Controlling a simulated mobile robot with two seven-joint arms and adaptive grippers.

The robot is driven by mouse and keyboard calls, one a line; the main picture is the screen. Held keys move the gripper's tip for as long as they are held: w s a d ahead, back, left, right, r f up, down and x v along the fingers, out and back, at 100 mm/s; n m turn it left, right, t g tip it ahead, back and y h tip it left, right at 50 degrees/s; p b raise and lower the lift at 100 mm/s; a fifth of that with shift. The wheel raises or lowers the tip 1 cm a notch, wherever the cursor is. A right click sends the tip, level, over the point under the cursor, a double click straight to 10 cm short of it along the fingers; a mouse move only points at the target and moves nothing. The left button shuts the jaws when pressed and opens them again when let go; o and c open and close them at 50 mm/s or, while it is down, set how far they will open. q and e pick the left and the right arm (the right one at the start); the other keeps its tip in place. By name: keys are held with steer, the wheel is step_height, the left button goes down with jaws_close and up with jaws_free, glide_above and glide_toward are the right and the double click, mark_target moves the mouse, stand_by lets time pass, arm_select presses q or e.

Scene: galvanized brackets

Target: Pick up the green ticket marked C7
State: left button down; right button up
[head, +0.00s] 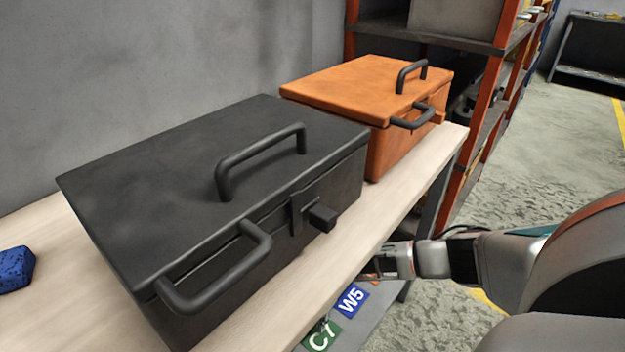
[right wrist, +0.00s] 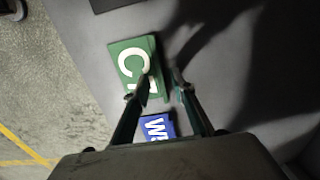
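The green ticket marked C7 (head: 321,336) lies on a grey lower surface below the bench edge, at the bottom of the head view. In the right wrist view the green ticket (right wrist: 132,62) lies just ahead of my fingers, and the left finger covers part of the 7. My right gripper (right wrist: 162,76) is open with a gap between its fingertips, over the ticket's right edge; contact cannot be told. In the head view my right gripper (head: 374,276) is beside the bench edge, partly hidden. My left gripper is not in view.
A blue ticket marked W5 (head: 350,299) lies close to the green one. Above, the wooden bench (head: 415,185) carries a black toolbox (head: 180,165), an orange toolbox (head: 350,85) and a blue block (head: 15,269). A shelf rack (head: 480,150) stands behind.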

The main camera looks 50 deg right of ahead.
steer(key=shift+w, duration=0.2)
jaws_close()
